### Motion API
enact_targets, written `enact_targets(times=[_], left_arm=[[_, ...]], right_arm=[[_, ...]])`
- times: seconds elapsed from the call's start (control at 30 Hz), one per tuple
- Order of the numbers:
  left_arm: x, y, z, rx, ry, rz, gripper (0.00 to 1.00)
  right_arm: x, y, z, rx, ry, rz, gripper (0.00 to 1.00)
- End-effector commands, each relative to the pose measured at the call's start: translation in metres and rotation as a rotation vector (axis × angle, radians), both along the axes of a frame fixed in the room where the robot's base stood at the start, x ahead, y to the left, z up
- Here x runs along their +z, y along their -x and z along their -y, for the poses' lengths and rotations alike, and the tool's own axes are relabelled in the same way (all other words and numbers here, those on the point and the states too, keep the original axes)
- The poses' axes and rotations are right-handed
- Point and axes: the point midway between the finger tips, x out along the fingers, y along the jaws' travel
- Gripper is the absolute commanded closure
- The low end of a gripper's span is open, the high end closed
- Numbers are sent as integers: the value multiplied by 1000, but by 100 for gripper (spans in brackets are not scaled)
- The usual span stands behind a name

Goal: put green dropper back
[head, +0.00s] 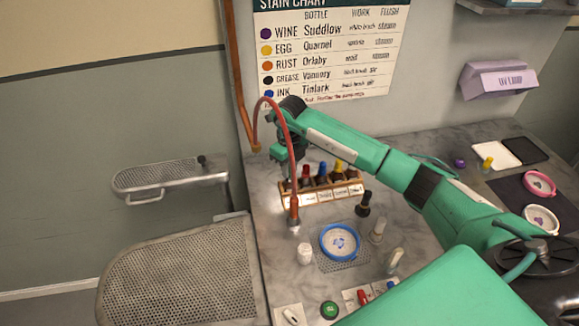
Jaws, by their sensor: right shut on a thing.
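The wooden dropper rack (348,191) stands on the grey marble counter, with labels on its front and red, blue and yellow dropper tops showing. My right gripper (283,172) is at the rack's left end, pointing down, and is shut on a dropper. That dropper is almost wholly hidden by the gripper and the red hose, so I cannot make out its colour or whether it is seated in a slot. A dark dropper bottle (363,204) stands on the counter just right of the rack. My left gripper is not in view.
The red hose (293,160) with its nozzle hangs in front of the rack's left end. A blue-rimmed dish (340,242), a white jar (304,254), clear bottles (377,231) and a green round item (329,310) stand nearer. Perforated boards (180,275) lie left.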

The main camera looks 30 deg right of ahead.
Motion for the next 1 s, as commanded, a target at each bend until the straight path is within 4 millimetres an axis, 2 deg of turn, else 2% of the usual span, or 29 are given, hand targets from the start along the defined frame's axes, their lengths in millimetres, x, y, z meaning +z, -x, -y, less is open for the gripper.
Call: enact_targets(times=[0.6, 0.97, 1.0], left_arm=[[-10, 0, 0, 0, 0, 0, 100], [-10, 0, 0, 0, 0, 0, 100], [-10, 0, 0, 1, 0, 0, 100]], right_arm=[[-11, 0, 0, -1, 0, 0, 98], [-11, 0, 0, 0, 0, 0, 98], [-11, 0, 0, 0, 0, 0, 72]])
